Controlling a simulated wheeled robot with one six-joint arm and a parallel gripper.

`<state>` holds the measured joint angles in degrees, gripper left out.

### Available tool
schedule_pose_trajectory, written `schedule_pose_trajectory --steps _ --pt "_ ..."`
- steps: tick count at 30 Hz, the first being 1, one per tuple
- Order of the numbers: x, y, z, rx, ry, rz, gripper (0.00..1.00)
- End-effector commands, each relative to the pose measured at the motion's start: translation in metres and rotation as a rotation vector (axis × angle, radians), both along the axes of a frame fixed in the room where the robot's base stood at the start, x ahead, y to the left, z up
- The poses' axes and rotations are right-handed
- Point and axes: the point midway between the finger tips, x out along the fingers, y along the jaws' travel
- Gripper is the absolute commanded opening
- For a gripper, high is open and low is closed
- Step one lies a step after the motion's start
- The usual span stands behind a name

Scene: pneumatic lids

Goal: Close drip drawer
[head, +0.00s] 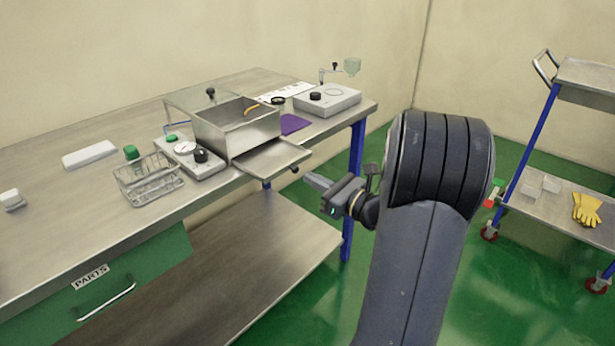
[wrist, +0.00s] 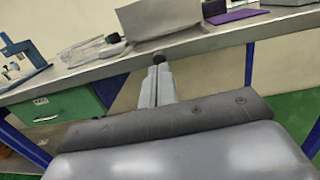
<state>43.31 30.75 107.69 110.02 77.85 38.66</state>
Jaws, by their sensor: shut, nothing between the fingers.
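The drip drawer (head: 272,158) is a flat metal tray pulled out from the base of an open steel box (head: 238,130) on the workbench. It sticks out over the bench's front edge, with a small dark knob (head: 295,170) on its front. My gripper (head: 314,181) is in front of the drawer, fingers pointing at the knob, shut and empty. In the wrist view the closed fingers (wrist: 157,84) lie just short of a dark round knob (wrist: 158,57). I cannot tell whether they touch it.
A wire basket (head: 150,180) and a control unit with dials (head: 193,155) stand left of the box. A grey device (head: 328,100) and a purple cloth (head: 293,124) lie to its right. A trolley (head: 560,205) stands at far right. Green floor is free in front.

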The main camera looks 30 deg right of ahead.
Motion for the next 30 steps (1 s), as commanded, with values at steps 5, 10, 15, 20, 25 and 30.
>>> schedule_pose_trajectory --steps 5,10,15,20,25,30 --pt "0.017 0.008 0.001 -0.001 0.000 0.002 0.00" --pt "0.022 0.009 0.002 0.000 0.000 -0.001 0.00" --pt "0.022 0.009 0.002 0.000 0.000 -0.001 0.00" --pt "0.024 0.010 0.001 0.000 0.000 0.000 0.00" --pt "0.051 0.021 0.000 -0.001 -0.001 0.005 0.00" --pt "0.085 0.033 0.000 -0.001 -0.001 0.004 0.00"
